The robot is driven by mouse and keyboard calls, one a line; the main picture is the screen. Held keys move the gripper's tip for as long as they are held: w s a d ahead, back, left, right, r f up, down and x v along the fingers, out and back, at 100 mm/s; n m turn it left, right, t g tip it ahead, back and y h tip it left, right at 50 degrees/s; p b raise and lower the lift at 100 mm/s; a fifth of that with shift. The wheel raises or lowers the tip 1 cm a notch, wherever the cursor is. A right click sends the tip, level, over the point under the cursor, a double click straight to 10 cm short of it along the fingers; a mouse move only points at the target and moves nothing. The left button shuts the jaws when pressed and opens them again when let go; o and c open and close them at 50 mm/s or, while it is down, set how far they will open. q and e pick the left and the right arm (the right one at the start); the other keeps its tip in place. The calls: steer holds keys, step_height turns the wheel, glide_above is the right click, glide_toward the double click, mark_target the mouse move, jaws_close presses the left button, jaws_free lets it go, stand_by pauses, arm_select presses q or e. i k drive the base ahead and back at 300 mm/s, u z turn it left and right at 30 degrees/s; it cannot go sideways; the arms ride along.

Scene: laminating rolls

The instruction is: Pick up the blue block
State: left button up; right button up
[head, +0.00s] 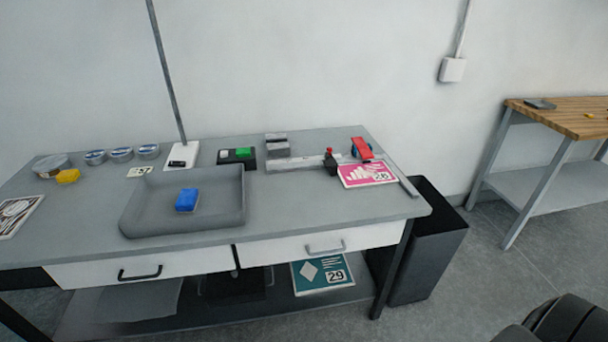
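The blue block (187,200) lies in the grey tray (225,222) on the workbench, a little left of the tray's middle. Nothing covers it and nothing touches it from above. Neither of my grippers shows in the head view. A dark rounded shape (565,325) is cut off at the bottom right corner; I cannot tell what part it is.
The grey workbench (300,212) also holds a yellow block (67,176), several round tins (121,155), a green block (243,152) on a black holder, a red item (362,148) and a pink card (367,175). A black bin (425,250) stands at the bench's right end.

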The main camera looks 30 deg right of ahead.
mark_target(187, 200)
steer(key=k, duration=0.55)
steer(key=z, duration=0.7)
steer(key=i, duration=1.35)
steer(key=u, duration=0.1)
